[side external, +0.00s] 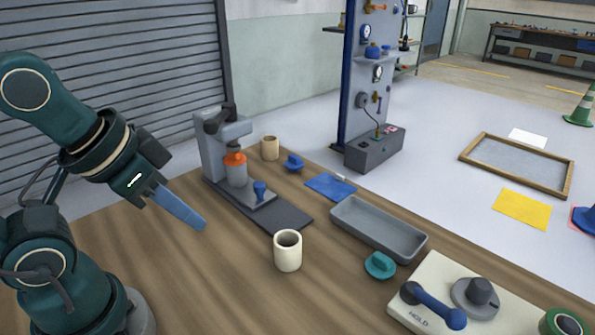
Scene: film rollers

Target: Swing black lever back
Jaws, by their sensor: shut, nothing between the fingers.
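A black lever (219,120) sits on top of a grey upright stand (211,160) at the back left of the wooden table. An orange-topped grey bottle (235,170) stands on the stand's base below it. My gripper (203,226) has blue fingers, is shut and empty, and points down to the right above the table. It is in front of the stand and apart from the lever. The far side of the lever is hidden.
A cream cup (288,250) stands right of my gripper, with a dark mat (285,220) behind it. A grey tray (378,228), a teal knobbed piece (380,265) and a panel with a blue handle (433,304) lie further right.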

